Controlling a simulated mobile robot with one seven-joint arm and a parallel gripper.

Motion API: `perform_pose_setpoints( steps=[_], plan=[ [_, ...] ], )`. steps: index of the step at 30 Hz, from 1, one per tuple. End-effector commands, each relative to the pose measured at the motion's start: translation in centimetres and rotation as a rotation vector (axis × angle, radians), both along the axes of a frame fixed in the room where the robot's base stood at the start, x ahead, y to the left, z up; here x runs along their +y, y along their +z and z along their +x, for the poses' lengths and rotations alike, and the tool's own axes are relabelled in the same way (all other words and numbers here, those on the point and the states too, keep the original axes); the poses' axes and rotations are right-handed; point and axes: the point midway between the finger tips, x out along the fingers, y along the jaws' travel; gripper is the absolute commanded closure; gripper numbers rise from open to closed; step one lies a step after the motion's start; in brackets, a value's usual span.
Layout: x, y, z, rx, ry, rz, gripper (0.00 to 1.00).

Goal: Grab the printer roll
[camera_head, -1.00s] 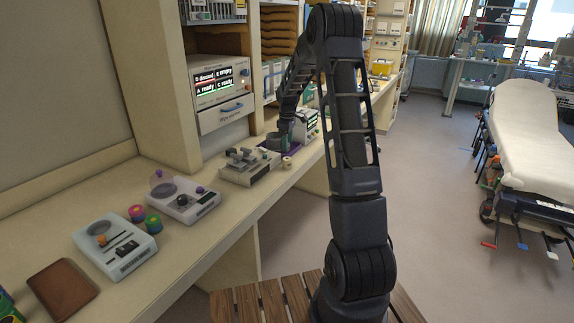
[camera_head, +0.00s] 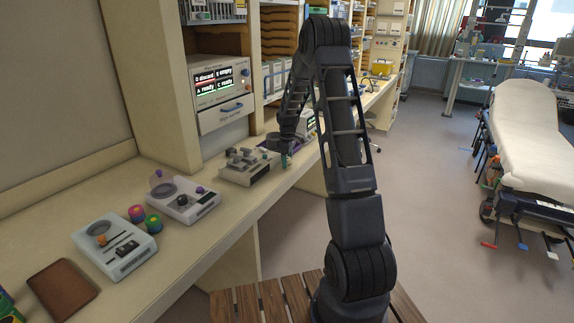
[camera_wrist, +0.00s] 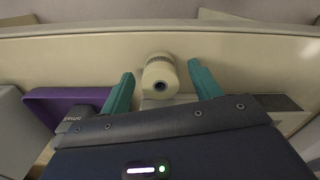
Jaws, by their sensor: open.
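The printer roll (camera_wrist: 160,76) is a small cream cylinder with a dark hole in its end. My gripper is open. In the head view my gripper (camera_head: 284,160) is low at the front edge of the bench, and the roll is hidden behind it or the arm.
A grey device (camera_head: 248,166) stands left of my gripper in the head view. A purple tray (camera_wrist: 68,100) lies to the left in the wrist view. The bench (camera_head: 215,215) has free room along its front edge. A stretcher (camera_head: 530,140) stands far right.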

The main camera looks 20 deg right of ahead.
Motion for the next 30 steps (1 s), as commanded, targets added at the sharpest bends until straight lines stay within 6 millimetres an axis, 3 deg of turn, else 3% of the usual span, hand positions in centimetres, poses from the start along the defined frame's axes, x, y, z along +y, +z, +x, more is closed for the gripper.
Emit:
perform_pose_setpoints(
  steps=[2,9,20,26,30],
  plan=[
    [0.0,0.0,0.0,0.0,0.0,0.0,0.37],
    [0.0,0.0,0.0,0.0,0.0,0.0,0.84],
    [0.0,0.6,0.1,-0.002,0.0,0.0,0.86],
    [-0.1,3.4,0.1,-0.005,0.0,-0.001,0.86],
    [-0.1,6.8,0.1,-0.005,-0.001,-0.001,0.86]
  ],
)
